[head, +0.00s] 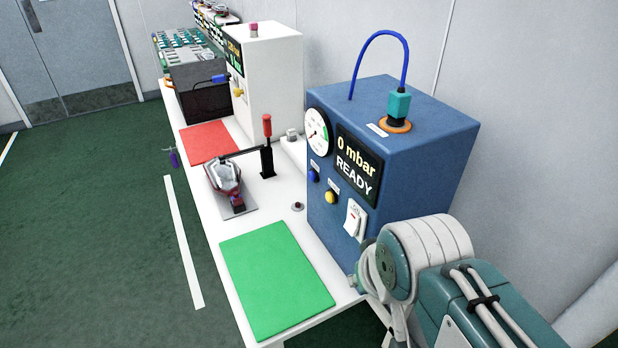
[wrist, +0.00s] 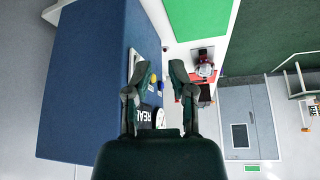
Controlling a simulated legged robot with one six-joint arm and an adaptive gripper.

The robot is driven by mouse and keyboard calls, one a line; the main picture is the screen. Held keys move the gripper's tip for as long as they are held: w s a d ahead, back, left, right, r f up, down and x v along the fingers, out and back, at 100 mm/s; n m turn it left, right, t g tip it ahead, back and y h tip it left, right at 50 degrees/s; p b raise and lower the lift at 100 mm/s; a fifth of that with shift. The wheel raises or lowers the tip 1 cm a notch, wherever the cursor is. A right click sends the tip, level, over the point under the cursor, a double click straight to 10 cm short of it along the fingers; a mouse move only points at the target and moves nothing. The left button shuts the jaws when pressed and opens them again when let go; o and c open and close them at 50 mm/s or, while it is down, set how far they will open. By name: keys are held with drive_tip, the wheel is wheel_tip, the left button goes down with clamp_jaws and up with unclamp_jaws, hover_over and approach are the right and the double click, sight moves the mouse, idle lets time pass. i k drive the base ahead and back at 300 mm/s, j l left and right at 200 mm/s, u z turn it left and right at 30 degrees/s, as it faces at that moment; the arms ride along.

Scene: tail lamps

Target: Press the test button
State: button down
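The blue tester box (head: 430,150) stands on the white bench, its screen (head: 358,166) reading "0 mbar READY". Its front carries a blue button (head: 313,175), a yellow button (head: 331,197) and a white rocker switch (head: 354,219). The small labels are too small to read, so I cannot tell which is the test button. In the wrist view, my gripper (wrist: 157,72) is open and empty, and the yellow button (wrist: 153,78) shows between its fingers, beyond them. In the head view my gripper is hidden behind my arm at the lower right.
A tail lamp (head: 224,176) sits in a fixture beside a red-handled clamp (head: 267,128). A small red knob (head: 298,206) is on the bench before the box. A green mat (head: 275,279) and red mat (head: 208,142) lie on the bench. A white machine (head: 275,75) stands farther back.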

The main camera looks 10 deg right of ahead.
sight(311, 175)
drive_tip(key=j+z, duration=0.35)
drive_tip(key=j, duration=0.35)
drive_tip(key=k+j+z, duration=0.1)
drive_tip(key=j+z, duration=0.25)
drive_tip(key=j, duration=0.3)
